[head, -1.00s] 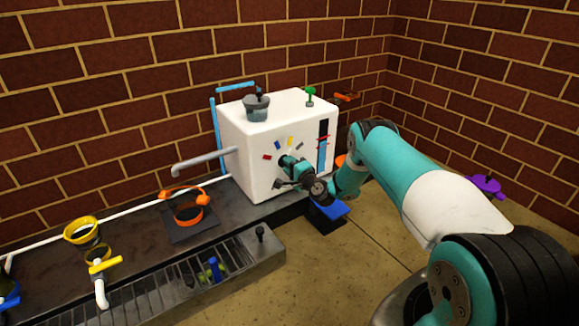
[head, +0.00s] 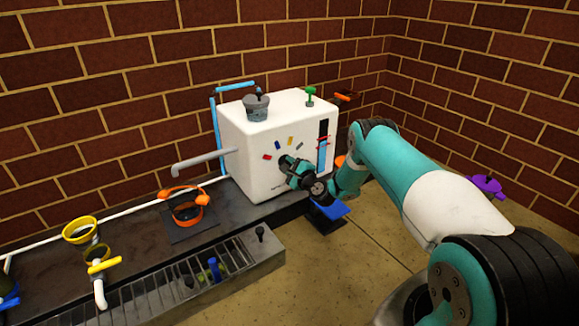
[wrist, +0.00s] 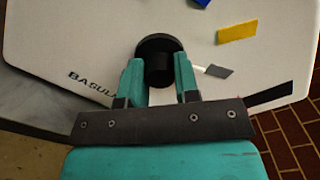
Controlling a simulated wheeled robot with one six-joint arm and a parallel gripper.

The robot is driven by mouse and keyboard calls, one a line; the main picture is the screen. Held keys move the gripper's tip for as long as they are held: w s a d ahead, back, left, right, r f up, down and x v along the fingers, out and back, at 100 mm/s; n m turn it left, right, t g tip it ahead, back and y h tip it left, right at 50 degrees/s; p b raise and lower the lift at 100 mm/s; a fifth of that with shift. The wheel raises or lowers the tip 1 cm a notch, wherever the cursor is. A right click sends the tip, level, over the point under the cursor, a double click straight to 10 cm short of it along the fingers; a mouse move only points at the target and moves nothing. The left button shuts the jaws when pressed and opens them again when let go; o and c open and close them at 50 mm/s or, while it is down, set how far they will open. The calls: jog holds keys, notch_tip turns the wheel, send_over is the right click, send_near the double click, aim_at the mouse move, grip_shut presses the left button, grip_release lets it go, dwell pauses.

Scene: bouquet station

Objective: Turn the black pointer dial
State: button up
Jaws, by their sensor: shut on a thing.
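The black pointer dial (wrist: 158,46) is on the white front face of a box-shaped machine (head: 262,180). In the wrist view my gripper (wrist: 160,75) has its teal fingers on both sides of the dial's raised black grip and is shut on it. A short white pointer tip shows to the right of the right finger, at a grey mark (wrist: 220,71). A yellow mark (wrist: 238,31) and a blue mark lie further up the arc. In the head view my gripper (head: 287,164) is against the front face and hides most of the dial.
A level gauge (head: 323,150) is right of the dial. A grey-lidded pot (head: 256,107) and a green knob (head: 310,97) are on top. A blue pedal (head: 328,209) is below my wrist. An orange ring fixture (head: 188,211) and yellow rings stand on the counter left.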

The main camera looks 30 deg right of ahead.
dwell(0.3)
jog(key=o, duration=0.9)
jog(key=shift+s+d+p, duration=0.15)
jog(key=shift+s+p, duration=4.2)
jog(key=shift+p, duration=0.75)
jog(key=shift+s+d+p, duration=0.1)
jog(key=shift+s+p, duration=4.25)
jog(key=shift+p, duration=0.75)
